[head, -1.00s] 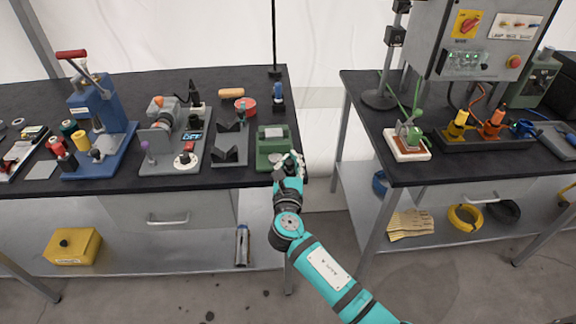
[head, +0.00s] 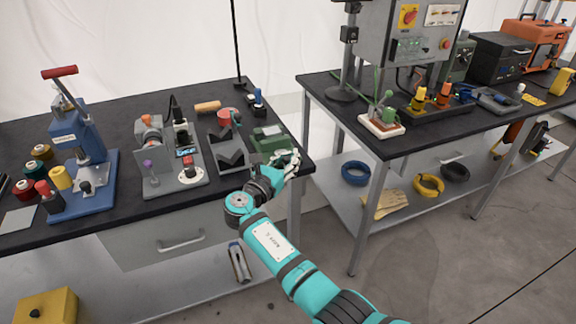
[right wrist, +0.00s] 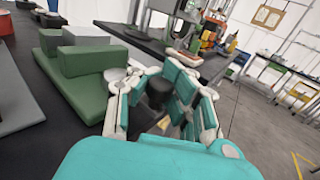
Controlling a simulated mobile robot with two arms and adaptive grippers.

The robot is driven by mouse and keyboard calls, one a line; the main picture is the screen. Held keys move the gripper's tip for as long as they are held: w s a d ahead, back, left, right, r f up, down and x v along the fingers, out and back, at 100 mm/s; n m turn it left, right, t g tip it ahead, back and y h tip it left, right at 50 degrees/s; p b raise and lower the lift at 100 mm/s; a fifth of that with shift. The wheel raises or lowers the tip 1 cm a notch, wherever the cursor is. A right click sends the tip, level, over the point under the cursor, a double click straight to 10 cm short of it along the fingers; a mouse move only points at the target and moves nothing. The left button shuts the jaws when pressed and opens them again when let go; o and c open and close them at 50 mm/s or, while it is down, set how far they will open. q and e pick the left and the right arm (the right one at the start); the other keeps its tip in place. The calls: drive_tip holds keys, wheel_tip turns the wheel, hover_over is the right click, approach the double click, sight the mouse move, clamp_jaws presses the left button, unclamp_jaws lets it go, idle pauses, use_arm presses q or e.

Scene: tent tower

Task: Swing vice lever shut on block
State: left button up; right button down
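The green vice (head: 268,139) stands at the right front corner of the left bench, with a grey block (head: 272,130) on its top. In the right wrist view the green vice (right wrist: 80,80) and the grey block (right wrist: 86,37) are at the upper left. My right gripper (head: 288,160) is at the vice's near right side, beside the bench edge. In the right wrist view a black knob (right wrist: 160,93) sits between the fingers of my right gripper (right wrist: 157,85). I cannot tell whether the pads press on it. The lever arm is mostly hidden. My left gripper is out of view.
A grey stand with dark V-blocks (head: 228,152) is just left of the vice, with a red round part (head: 228,116) behind. A blue press (head: 76,145) stands farther left.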

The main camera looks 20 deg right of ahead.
sight(287, 158)
drive_tip(key=shift+s+a+f+m+g, duration=0.3)
drive_tip(key=shift+f+m+g, duration=0.1)
drive_tip(key=shift+f, duration=0.2)
drive_tip(key=shift+a, duration=0.1)
drive_tip(key=c, duration=1.8)
unclamp_jaws()
drive_tip(key=shift+r, duration=0.1)
drive_tip(key=o, duration=0.4)
drive_tip(key=shift+s+a+r+h, duration=0.25)
drive_tip(key=shift+a+r+h, duration=0.05)
drive_tip(key=shift+a+r, duration=0.1)
drive_tip(key=shift+o, duration=1.3)
drive_tip(key=shift+w+d, duration=0.2)
drive_tip(key=shift+d, duration=0.1)
wheel_tip(287, 158, up, 10)
drive_tip(key=shift+f, duration=0.1)
